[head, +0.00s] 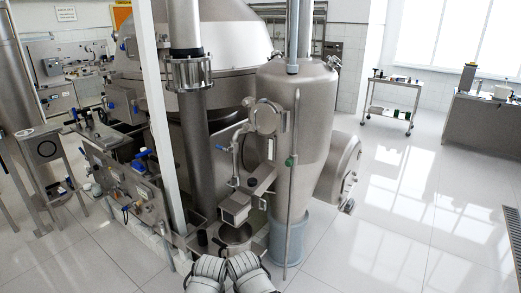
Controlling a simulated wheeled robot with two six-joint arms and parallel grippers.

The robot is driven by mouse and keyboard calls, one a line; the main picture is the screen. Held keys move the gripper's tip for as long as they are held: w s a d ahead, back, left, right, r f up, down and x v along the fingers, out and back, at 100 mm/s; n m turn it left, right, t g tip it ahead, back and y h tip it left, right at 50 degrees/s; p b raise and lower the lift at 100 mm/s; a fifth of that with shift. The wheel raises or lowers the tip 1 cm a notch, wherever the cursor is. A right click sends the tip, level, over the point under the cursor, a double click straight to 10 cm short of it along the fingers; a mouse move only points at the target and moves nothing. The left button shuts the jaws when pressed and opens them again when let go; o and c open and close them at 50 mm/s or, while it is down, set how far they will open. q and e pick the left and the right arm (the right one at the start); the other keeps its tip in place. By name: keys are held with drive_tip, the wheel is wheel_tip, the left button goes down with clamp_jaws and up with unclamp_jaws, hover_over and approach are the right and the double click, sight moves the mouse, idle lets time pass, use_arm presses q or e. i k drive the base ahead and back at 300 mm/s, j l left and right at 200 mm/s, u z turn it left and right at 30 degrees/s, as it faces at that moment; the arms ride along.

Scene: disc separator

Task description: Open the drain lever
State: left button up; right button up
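The disc separator is a large steel machine with a domed bowl housing (235,45) and a tall steel vessel (300,130) in front of it. No handle is legibly marked as the drain lever. Several small handles show: a blue-tipped one (220,147) on the pipework left of the vessel, a green knob (290,160) on a thin upright rod, and blue handles (143,155) on the lower left panel. I cannot tell which is the drain lever or how it is set. Two pale grey parts of my arms show at the bottom centre. Neither gripper's fingers can be seen.
A white post (155,110) and a thick steel pipe (188,120) stand before the machine. A steel stand (48,150) is at the left. A white cart (393,82) and a grey workbench (480,125) stand at the back right. The tiled floor (400,220) at right is clear.

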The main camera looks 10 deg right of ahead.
sight(227, 150)
drive_tip(key=u, duration=1.1)
drive_tip(key=i+u, duration=0.3)
drive_tip(key=i, duration=3.55)
drive_tip(key=i+j+z, duration=0.1)
drive_tip(key=i+z, duration=0.25)
drive_tip(key=z, duration=3.8)
